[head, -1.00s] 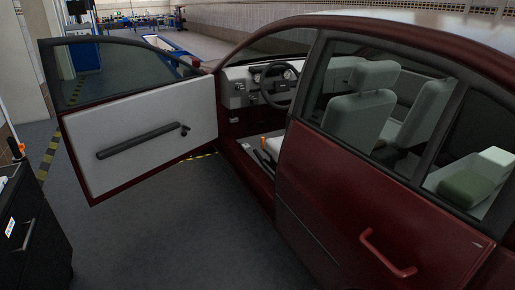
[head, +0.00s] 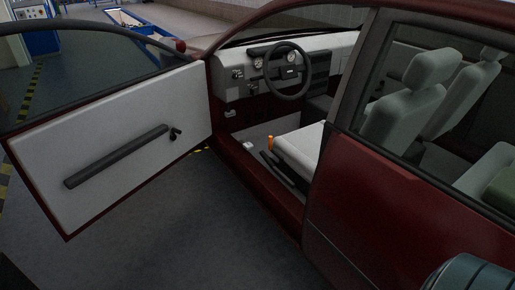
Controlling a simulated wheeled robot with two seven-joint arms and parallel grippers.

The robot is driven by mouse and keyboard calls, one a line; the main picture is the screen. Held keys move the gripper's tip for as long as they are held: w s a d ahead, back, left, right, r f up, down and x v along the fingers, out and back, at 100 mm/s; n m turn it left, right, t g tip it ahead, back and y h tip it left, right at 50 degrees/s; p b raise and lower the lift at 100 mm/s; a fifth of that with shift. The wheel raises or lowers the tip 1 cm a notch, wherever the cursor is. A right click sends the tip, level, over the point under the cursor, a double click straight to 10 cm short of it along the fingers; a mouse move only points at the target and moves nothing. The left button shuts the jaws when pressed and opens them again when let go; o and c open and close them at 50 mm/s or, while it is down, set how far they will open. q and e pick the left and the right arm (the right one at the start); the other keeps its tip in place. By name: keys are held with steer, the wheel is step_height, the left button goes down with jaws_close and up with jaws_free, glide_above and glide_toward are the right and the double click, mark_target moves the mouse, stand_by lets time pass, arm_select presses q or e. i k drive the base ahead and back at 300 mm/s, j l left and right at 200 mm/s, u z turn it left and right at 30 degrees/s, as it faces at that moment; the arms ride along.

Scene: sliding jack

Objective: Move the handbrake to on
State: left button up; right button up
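The handbrake is probably the dark lever (head: 284,176) low on the sill side of the front seat, inside the open front door of the dark red car. It lies nearly flat along the seat's outer edge. A small orange piece (head: 270,143) stands upright at its front end; I cannot tell if it belongs to the lever. Neither gripper shows in the head view.
The front door (head: 110,150) stands wide open to the left. The front seat cushion (head: 301,148), steering wheel (head: 289,70) and dashboard (head: 330,62) are inside. The car's red side (head: 385,200) fills the right. Grey floor (head: 190,230) between door and sill is clear.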

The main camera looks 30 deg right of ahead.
mark_target(289, 182)
steer(key=i+z, duration=0.25)
steer(key=i, duration=0.2)
steer(key=i+j+z, duration=0.55)
steer(key=i, duration=0.25)
steer(key=i+j+z, duration=0.1)
steer(key=i+z, duration=0.15)
steer(key=z, duration=0.15)
steer(key=i+j+z, duration=0.2)
steer(key=z, duration=0.2)
steer(key=i+j+z, duration=0.25)
steer(key=z, duration=0.15)
steer(key=i+j+z, duration=0.15)
steer(key=j+z, duration=0.25)
steer(key=i+j+z, duration=0.2)
steer(key=j+z, duration=0.2)
steer(key=i+j+z, duration=0.1)
steer(key=j+z, duration=0.25)
steer(key=j, duration=0.25)
steer(key=j+z, duration=0.4)
steer(key=j, duration=0.15)
